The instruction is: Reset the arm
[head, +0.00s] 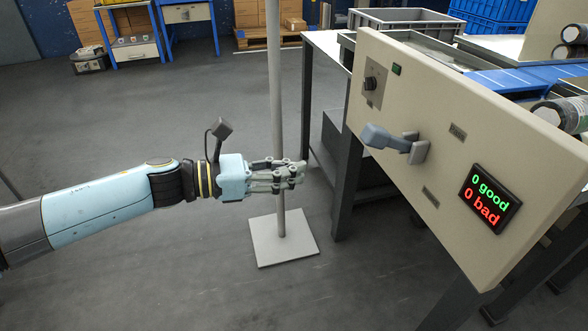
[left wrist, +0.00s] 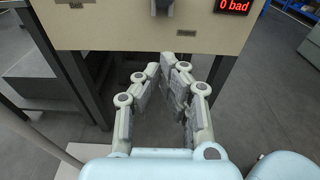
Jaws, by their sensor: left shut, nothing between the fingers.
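My left gripper (head: 292,174) reaches in from the left in the head view and is held in the air left of the machine panel. Its fingers are shut with nothing between them; it also shows in the left wrist view (left wrist: 168,62), below the panel's lower edge. The beige panel (head: 440,110) carries a blue-grey lever handle (head: 385,138), apart from my gripper. A display (head: 488,199) on the panel reads 0 good, 0 bad. My right gripper is not in view.
A grey pole (head: 275,90) on a flat square base (head: 283,240) stands close by my left gripper. Dark table legs (head: 345,185) stand under the panel. A grey crate (head: 405,22) and dark rolls (head: 562,113) lie behind it. Open floor (head: 120,110) spreads at left.

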